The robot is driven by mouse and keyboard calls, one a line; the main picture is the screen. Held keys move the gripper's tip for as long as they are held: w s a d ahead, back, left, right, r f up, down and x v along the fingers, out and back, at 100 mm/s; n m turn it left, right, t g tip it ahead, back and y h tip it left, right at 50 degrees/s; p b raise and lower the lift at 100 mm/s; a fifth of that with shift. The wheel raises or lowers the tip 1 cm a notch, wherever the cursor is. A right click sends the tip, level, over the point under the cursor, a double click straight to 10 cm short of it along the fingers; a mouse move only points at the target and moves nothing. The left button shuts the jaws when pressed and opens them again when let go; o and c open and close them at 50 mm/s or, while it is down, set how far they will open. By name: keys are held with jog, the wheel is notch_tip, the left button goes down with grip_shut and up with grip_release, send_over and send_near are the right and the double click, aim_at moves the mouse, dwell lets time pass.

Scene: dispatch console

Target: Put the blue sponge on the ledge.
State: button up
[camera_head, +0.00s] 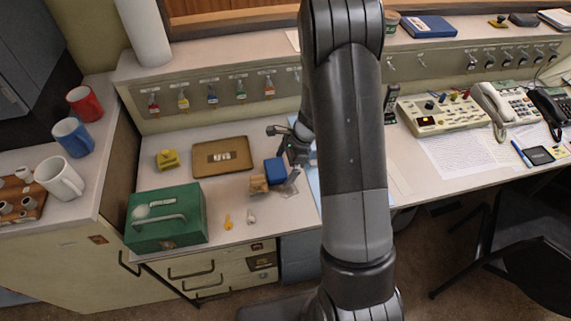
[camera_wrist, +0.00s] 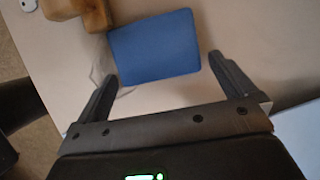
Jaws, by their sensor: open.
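The blue sponge (camera_head: 275,171) lies on the desk right of a small wooden block, and it fills the upper middle of the wrist view (camera_wrist: 154,47). My gripper (camera_wrist: 172,85) is open, with one finger at the left and one at the right of the sponge's near side. The sponge lies just ahead of the fingertips, and nothing is held. In the head view my gripper (camera_head: 292,166) is at the sponge's right, partly hidden by my arm. The ledge (camera_head: 215,62) runs along the back above the row of hanging keys.
A wooden block (camera_wrist: 92,12) stands close by the sponge's left. A brown tray (camera_head: 203,169), a yellow stamp-like object (camera_head: 168,160) and a green box (camera_head: 195,207) are farther left. A blue book (camera_head: 428,27) lies on the ledge at right; the ledge's left stretch looks mostly clear.

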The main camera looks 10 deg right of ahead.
jog(key=s+d+r+n+t, duration=0.1)
jog(key=s+r+n, duration=0.1)
jog(key=r, duration=0.8)
jog(key=s+d+r+n, duration=0.2)
jog(key=s+r+n, duration=0.1)
jog(key=r, duration=0.8)
jog(key=s+a+r+n+t+h, duration=0.1)
jog(key=s+r+n+t+h, duration=0.1)
jog(key=s+r+n, duration=0.4)
jog(key=s+r+n+t+h, duration=0.2)
jog(key=s+r+n, duration=0.4)
jog(key=s, duration=0.6)
jog(key=shift+s+a+r+n+t+h, duration=0.15)
jog(key=shift+s+a+n+t+h, duration=0.15)
jog(key=shift+n, duration=0.2)
jog(key=shift+w, duration=0.1)
